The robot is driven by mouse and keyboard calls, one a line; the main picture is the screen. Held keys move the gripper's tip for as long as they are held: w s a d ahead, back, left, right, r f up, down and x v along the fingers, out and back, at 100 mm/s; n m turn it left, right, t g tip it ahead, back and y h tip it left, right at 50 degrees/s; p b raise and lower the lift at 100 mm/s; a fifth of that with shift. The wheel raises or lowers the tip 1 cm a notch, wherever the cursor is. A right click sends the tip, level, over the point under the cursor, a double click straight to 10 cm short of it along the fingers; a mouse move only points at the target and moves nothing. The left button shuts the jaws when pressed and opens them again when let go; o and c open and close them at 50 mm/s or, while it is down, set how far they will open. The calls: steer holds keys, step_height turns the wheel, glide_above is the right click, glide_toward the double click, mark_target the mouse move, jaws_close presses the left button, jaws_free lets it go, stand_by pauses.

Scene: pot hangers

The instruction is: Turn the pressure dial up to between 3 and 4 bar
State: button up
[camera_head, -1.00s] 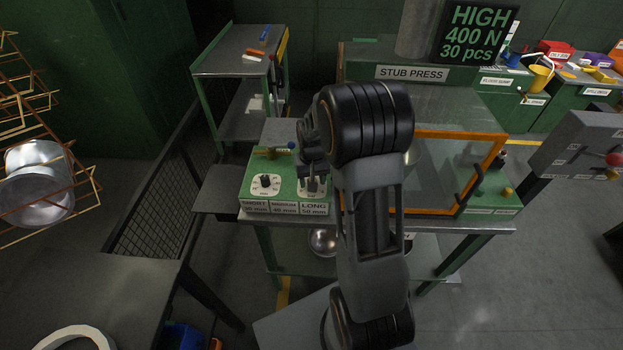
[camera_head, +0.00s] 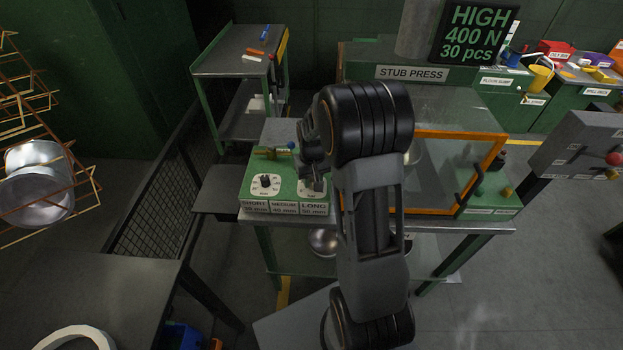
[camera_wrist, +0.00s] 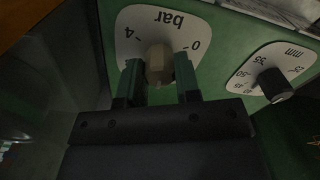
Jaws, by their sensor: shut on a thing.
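The pressure dial is a pale knob (camera_wrist: 158,64) on a white rounded plate marked "bar" (camera_wrist: 180,20), upside down in the wrist view. The 0 shows at the right of the plate and the 4 at the left. My gripper (camera_wrist: 160,80) has one green finger on each side of the knob and is shut on it. The knob's pointer and exact reading cannot be told. In the head view my gripper (camera_head: 318,186) is over the right-hand dial plate (camera_head: 307,194) on the green panel and partly covers it.
A second dial (camera_head: 266,181), marked in mm, sits just left on the same panel; its black knob (camera_wrist: 274,84) shows in the wrist view. The orange-framed guard (camera_head: 458,135) of the press is close on the right.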

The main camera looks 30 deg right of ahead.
mark_target(312, 179)
steer(key=m, duration=0.7)
steer(key=shift+m, duration=0.4)
steer(key=m, duration=0.8)
steer(key=o, duration=1.1)
steer(key=shift+c, duration=0.2)
steer(key=shift+r+p, duration=1.9)
steer(key=shift+r, duration=0.65)
